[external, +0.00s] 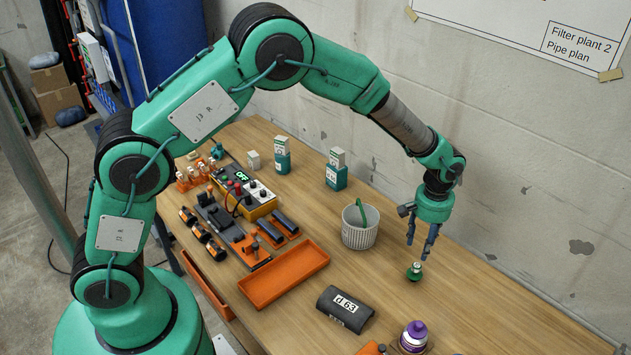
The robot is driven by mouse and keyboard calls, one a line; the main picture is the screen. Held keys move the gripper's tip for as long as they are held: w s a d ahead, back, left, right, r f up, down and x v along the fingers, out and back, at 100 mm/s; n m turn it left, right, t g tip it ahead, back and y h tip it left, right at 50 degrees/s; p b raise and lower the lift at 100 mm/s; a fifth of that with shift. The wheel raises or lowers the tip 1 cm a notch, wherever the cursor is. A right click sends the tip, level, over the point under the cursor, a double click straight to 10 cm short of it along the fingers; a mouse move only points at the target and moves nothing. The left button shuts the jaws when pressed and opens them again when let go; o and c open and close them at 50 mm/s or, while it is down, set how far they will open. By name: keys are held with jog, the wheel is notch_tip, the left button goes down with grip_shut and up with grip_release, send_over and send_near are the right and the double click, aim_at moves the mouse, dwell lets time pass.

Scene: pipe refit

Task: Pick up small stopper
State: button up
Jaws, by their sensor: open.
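A small green stopper with a pale top (414,272) stands on the wooden table, right of the white basket. My gripper (418,256) hangs above it, pointing down, with its two dark fingers apart. The fingertips are just above the stopper or level with its top; I cannot tell which from this view. The gripper holds nothing that I can see.
A white ribbed basket (359,236) with a green item inside stands to the left. An orange tray (284,275), a dark "d 63" pipe piece (345,308) and a purple-capped bottle (413,337) lie nearer. A concrete wall (540,150) rises behind. The table right of the stopper is clear.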

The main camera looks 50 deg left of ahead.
aim_at(415, 272)
jog(key=shift+f+b, duration=0.55)
jog(key=shift+f, duration=3.75)
jog(key=shift+f, duration=0.15)
jog(key=shift+w+f+b, duration=0.15)
jog(key=shift+f+b, duration=0.4)
jog(key=shift+f, duration=1.95)
jog(key=c, duration=1)
